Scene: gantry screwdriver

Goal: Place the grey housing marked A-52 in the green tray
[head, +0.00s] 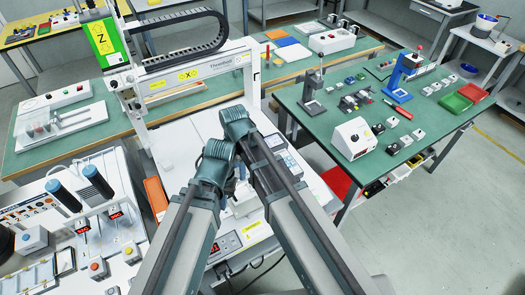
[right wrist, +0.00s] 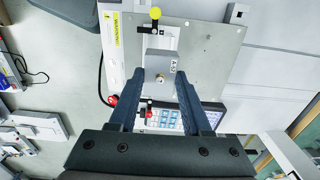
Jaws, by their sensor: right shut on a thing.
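The grey housing (right wrist: 158,64) shows in the right wrist view, with a white label reading A-52 and a brass-coloured spot on its face. My right gripper (right wrist: 160,88) is shut on it, a dark finger at each side. Behind the housing are a grey plate (right wrist: 215,50) and a yellow-knobbed clamp (right wrist: 155,14); I cannot tell whether the housing touches them. In the head view my arms hide the housing. My left gripper (head: 231,186) is mostly hidden beneath its wrist, so its fingers are unclear. The green tray (head: 455,103) lies at the right end of the right-hand green table.
A red tray (head: 474,92) lies beside the green tray. A blue press (head: 402,75), a white box (head: 354,138) and several small parts stand on that table (head: 315,122). The gantry frame (head: 200,72) rises in front of my arms. A keypad (right wrist: 165,117) lies below the housing.

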